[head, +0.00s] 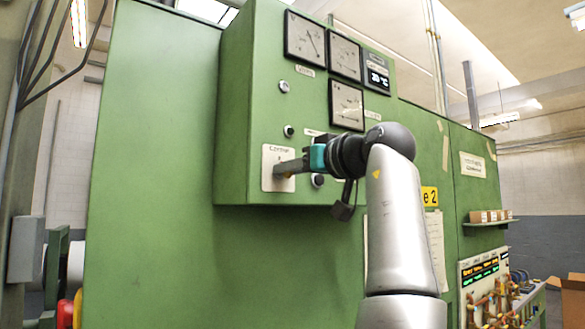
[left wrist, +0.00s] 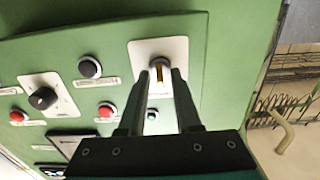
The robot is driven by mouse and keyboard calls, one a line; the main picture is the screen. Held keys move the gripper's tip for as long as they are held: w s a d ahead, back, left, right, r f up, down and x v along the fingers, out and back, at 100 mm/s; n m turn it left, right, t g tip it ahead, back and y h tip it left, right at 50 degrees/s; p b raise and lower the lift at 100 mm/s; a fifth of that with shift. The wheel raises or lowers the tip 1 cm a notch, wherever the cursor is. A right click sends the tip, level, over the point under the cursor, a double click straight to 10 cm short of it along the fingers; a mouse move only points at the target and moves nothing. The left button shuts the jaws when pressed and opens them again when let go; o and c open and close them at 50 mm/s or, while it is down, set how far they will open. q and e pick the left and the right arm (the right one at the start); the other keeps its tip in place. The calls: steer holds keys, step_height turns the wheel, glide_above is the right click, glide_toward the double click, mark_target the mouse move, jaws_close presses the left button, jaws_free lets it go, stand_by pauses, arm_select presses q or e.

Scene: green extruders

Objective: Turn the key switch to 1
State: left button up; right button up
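The key switch sits on a pale plate (head: 271,180) low on the left of the green control box in the head view. In the left wrist view the plate (left wrist: 178,50) carries a thin brownish key (left wrist: 159,76), seen between the finger ends. My left gripper (head: 279,170) reaches in front of the plate and hides much of the switch in the head view. In the left wrist view its two fingers (left wrist: 161,84) stand apart with a gap, one on each side of the key. I cannot tell whether they touch it. The "1" marking is not readable. My right gripper is not in view.
The green control box (head: 235,120) carries dial gauges (head: 305,38) and a small display (head: 377,77). In the left wrist view a black rotary knob (left wrist: 43,98), a black button (left wrist: 90,67) and a red button (left wrist: 106,109) lie near the key switch.

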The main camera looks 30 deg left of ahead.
arm_select(q)
jaws_close()
steer(key=shift+m, duration=0.3)
stand_by(0.3)
steer(key=m, duration=1.1)
steer(key=shift+w+d, duration=0.1)
steer(key=shift+m, duration=0.4)
stand_by(0.3)
steer(key=shift+o, duration=0.9)
jaws_free()
steer(key=shift+d+f, duration=0.1)
